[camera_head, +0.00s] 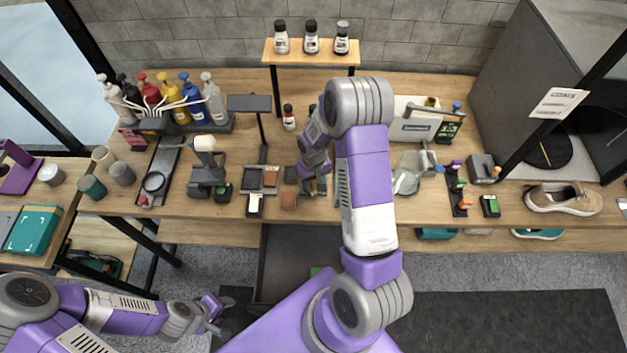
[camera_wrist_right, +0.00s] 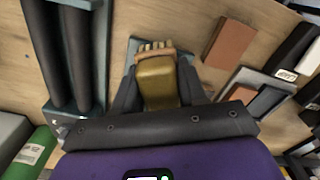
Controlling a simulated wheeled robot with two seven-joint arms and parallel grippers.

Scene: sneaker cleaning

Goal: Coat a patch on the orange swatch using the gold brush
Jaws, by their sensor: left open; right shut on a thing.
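My right gripper (camera_wrist_right: 157,92) is shut on the gold brush (camera_wrist_right: 158,82), whose pale bristles point away from the palm. In the head view this gripper (camera_head: 314,180) is low over the middle of the bench, and the brush is hard to make out there. The brush is over a grey-blue base in the wrist view; contact cannot be told. An orange-brown swatch (camera_wrist_right: 229,43) lies flat to its right, apart from it. I take it for the brown tile (camera_head: 289,200) in the head view. My left gripper (camera_head: 213,312) is open and empty, off the bench at lower left.
A small tray with swatches (camera_wrist_right: 256,92) lies right of the brush in the wrist view. Coloured bottles (camera_head: 172,98) stand at the back left, and a sneaker (camera_head: 563,198) sits at the right.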

